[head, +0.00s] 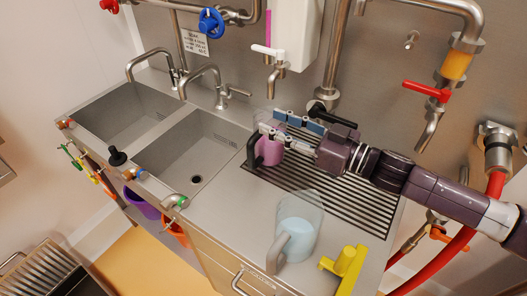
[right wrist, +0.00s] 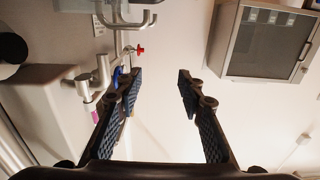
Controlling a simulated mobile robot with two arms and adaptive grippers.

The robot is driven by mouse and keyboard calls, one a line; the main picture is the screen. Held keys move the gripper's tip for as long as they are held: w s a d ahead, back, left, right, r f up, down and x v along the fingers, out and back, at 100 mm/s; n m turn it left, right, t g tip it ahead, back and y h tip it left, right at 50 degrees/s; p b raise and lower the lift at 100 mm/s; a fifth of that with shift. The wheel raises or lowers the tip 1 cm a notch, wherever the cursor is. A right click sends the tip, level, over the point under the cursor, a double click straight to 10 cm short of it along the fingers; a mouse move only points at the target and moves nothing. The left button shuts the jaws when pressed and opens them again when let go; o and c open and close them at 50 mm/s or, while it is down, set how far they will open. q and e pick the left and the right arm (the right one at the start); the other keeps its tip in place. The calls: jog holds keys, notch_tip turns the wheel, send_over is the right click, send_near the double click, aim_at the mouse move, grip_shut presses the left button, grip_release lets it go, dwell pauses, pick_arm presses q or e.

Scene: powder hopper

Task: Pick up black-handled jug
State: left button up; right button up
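The black-handled jug (head: 268,152) is clear with pink contents. It stands on the ribbed drain area to the right of the sinks in the head view, its black handle (head: 252,148) facing left. My right gripper (head: 271,122) reaches in from the right, its fingers over the jug's upper part in the picture and partly hiding it. I cannot tell whether they touch it. The fingers are apart, and the right wrist view (right wrist: 160,85) shows nothing between them. The jug is not seen in the right wrist view. My left gripper is not in view.
A grey-handled jug (head: 299,222) with pale blue contents and a yellow object (head: 343,265) stand at the front of the counter. Two sinks (head: 190,155) lie left. A tap with a red lever (head: 427,91) and a white dispenser (head: 293,35) are above the drain area.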

jog(key=b, duration=1.3)
send_near(250, 154)
jog(key=w+a+f, duration=0.1)
jog(key=w+a, duration=0.1)
jog(key=w, duration=0.1)
jog(key=shift+p+x, duration=0.85)
jog(key=shift+x, duration=2.8)
jog(key=shift+s+f, duration=0.1)
jog(key=shift+f, duration=0.1)
grip_shut()
jog(key=shift+r, duration=0.15)
